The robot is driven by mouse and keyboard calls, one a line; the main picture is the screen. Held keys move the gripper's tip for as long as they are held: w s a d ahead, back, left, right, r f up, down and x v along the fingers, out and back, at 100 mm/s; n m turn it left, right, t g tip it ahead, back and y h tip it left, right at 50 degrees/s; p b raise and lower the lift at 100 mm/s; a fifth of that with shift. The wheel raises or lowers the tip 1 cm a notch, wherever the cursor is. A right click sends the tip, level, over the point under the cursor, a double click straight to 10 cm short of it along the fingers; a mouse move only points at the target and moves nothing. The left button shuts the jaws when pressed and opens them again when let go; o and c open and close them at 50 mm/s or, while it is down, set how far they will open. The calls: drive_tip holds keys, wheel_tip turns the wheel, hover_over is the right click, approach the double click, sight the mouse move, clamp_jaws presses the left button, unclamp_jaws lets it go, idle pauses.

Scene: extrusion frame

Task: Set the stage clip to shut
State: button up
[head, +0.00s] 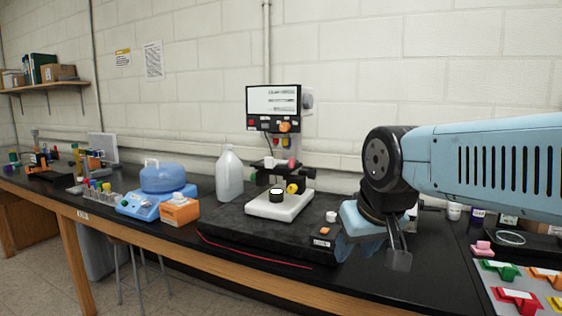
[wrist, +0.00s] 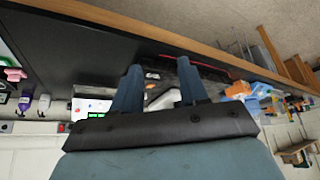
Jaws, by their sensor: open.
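A microscope-like instrument (head: 275,165) with a screen stands on a dark slab near the wall. Its dark stage (head: 268,165) carries small white and pink parts, with a yellow knob below at the right. The stage clip is too small to make out, so I cannot tell whether it is open or shut.
The dark slab (head: 225,235) has a red line along its front edge. A jug (head: 230,175), an orange box (head: 180,211) and a blue device (head: 146,204) stand left. Colored handles (head: 515,298) lie at the right. Bench room in front of the slab is narrow.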

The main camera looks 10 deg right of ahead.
drive_tip(key=shift+w+d, duration=0.1)
drive_tip(key=shift+w, duration=0.05)
drive_tip(key=w+a+m+g+y, duration=0.1)
drive_tip(key=w+a+m+y, duration=0.5)
drive_tip(key=w+m, duration=0.25)
drive_tip(key=m+t+y, duration=0.2)
drive_tip(key=m+t, duration=0.9)
drive_tip(key=m, duration=1.1)
approach(291, 161)
drive_tip(key=x, duration=1)
drive_tip(key=shift+w+d, duration=0.25)
drive_tip(key=shift+w, duration=0.25)
clamp_jaws()
